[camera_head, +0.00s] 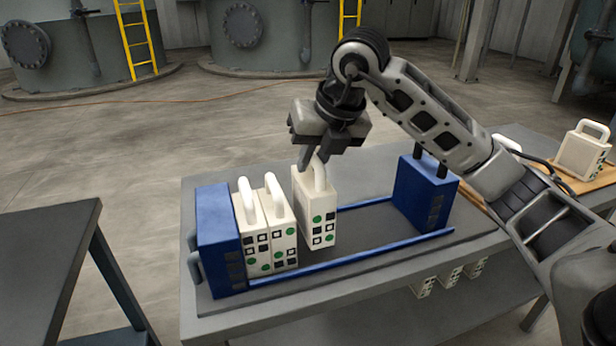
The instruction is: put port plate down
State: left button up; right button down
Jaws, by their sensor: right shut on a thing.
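My right gripper (318,160) points down and is shut on the handle of a white port plate (315,215) with black squares and green dots. The plate is upright between the two blue rails, a small gap to the right of two other white plates (251,230) (281,227). I cannot tell whether its bottom edge touches the press bed. A blue end block (219,240) stands left of the plates, and another blue end block (425,193) stands at the right end of the rails. My left gripper is not in view.
The press stands on a grey table (360,318). A wooden board (590,183) at the right carries another white plate (582,152). More white plates (449,278) show below the tabletop. A grey table (40,260) stands at the left. The bed between the held plate and right block is clear.

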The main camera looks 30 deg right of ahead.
aim_at(309, 177)
jog(key=shift+w+f, duration=0.15)
jog(key=shift+f, duration=0.05)
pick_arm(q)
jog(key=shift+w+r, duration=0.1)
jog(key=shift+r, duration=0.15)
pick_arm(e)
jog(key=shift+w+a+f, duration=0.1)
jog(key=shift+w+f, duration=0.05)
jog(key=shift+f, duration=0.8)
jog(key=shift+w+a+f, duration=0.1)
jog(key=shift+w+f, duration=0.05)
jog(key=shift+f, duration=0.75)
jog(key=c, duration=1.8)
grip_release()
jog(key=shift+f, duration=0.2)
jog(key=o, duration=0.4)
